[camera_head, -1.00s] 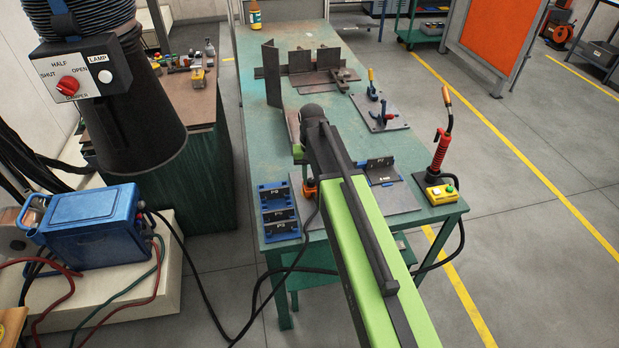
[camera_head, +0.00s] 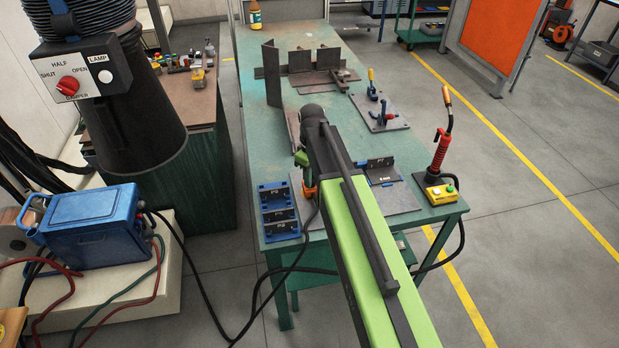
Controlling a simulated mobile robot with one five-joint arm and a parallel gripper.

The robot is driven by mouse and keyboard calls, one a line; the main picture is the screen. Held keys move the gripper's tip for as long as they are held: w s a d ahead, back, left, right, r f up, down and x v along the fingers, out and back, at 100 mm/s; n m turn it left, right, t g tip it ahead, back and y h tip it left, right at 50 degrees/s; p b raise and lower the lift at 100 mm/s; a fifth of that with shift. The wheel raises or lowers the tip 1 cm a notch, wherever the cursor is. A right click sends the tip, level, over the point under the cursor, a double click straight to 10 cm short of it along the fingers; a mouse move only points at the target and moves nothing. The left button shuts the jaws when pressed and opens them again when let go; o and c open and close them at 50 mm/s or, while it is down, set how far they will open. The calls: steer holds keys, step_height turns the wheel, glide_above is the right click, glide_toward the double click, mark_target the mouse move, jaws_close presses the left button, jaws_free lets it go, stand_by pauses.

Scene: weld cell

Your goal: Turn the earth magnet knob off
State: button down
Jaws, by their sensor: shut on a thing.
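The earth magnet (camera_head: 309,192) is a small orange block with a dark cable, standing on the green bench near its front edge, just left of my arm. My gripper (camera_head: 303,164) is at the magnet's top, pointing down, with a green part showing at the left of my dark wrist. It is shut on the magnet's knob. The knob and most of the jaws are hidden behind my arm, so I cannot see the knob's angle.
A blue tray (camera_head: 279,212) stands left of the magnet, and a blue-edged fixture (camera_head: 381,171) right of my arm. A red-handled torch (camera_head: 440,146) stands at the bench's right corner. A steel assembly (camera_head: 300,67) sits farther back. Cables hang at the bench's front left.

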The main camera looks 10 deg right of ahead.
steer(key=shift+n, duration=0.6)
steer(key=c, duration=1.1)
jaws_free()
steer(key=shift+c, duration=0.2)
step_height(320, 180, up, 18)
steer(key=p, duration=1.7)
steer(key=shift+f, duration=0.25)
steer(key=shift+f, duration=0.1)
